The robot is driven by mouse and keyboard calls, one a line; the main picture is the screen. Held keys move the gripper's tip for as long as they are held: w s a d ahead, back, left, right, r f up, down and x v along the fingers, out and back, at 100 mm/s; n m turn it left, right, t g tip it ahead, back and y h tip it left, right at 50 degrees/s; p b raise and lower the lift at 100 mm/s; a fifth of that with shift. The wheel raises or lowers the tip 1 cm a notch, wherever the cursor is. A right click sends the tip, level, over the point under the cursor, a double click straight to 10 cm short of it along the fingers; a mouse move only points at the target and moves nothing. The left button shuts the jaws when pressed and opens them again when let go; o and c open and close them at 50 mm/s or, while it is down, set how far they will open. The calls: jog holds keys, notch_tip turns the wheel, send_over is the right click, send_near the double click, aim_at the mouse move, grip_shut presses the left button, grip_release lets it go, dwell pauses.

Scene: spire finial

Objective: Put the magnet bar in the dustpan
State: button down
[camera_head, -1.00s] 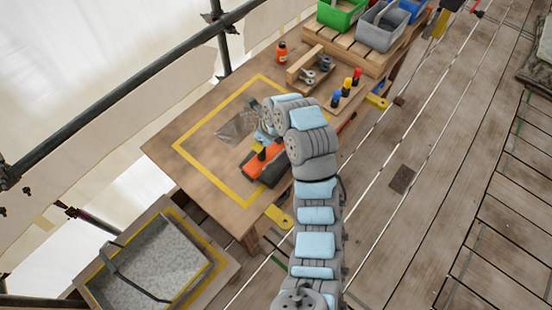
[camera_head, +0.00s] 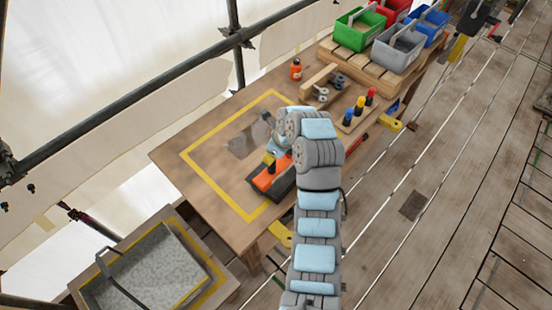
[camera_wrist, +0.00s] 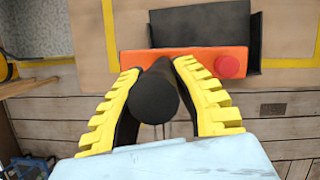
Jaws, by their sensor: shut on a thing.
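The magnet bar (camera_head: 268,180) is an orange and black block with an upright black handle, at the deck-side edge of the yellow-taped square. In the wrist view the orange bar (camera_wrist: 185,62) runs across, with a red knob at its right end. My gripper (camera_wrist: 155,75) is shut on its round black handle, with yellow fingers on both sides. I cannot tell whether the bar is touching the table.
The wooden table (camera_head: 190,160) is mostly clear to the left. An orange bottle (camera_head: 296,69), a wooden holder (camera_head: 320,80) and a block with coloured pegs (camera_head: 358,110) stand behind. Bins, including a green one (camera_head: 352,35), sit on a pallet. A grey tub (camera_head: 150,270) stands lower left.

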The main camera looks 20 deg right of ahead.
jog(key=shift+w+d+f, duration=0.35)
jog(key=shift+w, duration=0.3)
jog(key=w+d+f, duration=0.2)
jog(key=w+f, duration=0.2)
jog(key=f, duration=0.1)
jog(key=shift+w+d+f, duration=0.2)
jog(key=shift+d+f, duration=0.1)
jog(key=shift+d, duration=0.05)
notch_tip(320, 180, down, 4)
jog(key=shift+w+d+r, duration=0.1)
jog(key=shift+w+r, duration=0.05)
jog(key=shift+r, duration=0.1)
jog(key=c, duration=1)
grip_release()
jog(key=shift+f, duration=0.1)
